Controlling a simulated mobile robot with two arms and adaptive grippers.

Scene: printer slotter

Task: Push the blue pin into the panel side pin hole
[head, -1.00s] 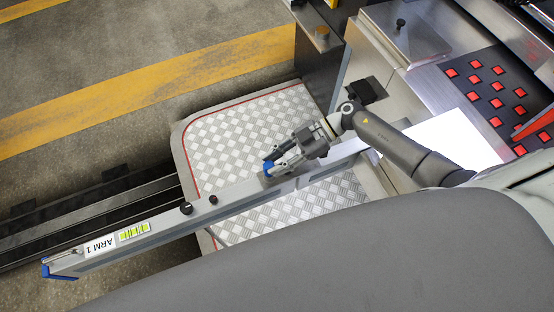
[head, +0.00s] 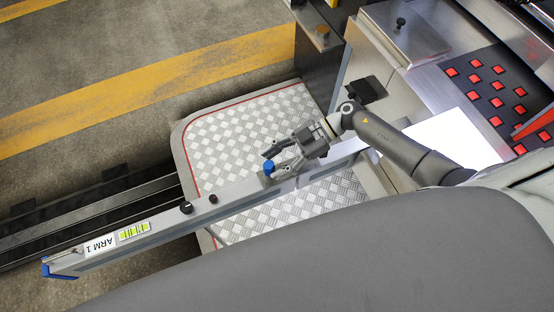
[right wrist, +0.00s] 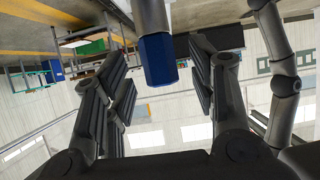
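The blue pin (head: 268,167) stands at the long grey panel marked ARM 1 (head: 230,202), at the panel's upper edge near my right gripper. Its lower part is hidden. My right gripper (head: 271,163) is open, with its fingers around the pin's end. In the right wrist view the pin's blue faceted head (right wrist: 157,60) lies between the finger pads, with a gap on each side. A grey piece extends beyond the blue head there. I cannot tell how deep the pin sits in the hole. My left gripper is not in view.
A patterned metal step plate (head: 235,130) lies below the panel. A dark post (head: 318,60) and a machine console with red buttons (head: 497,102) are at the upper right.

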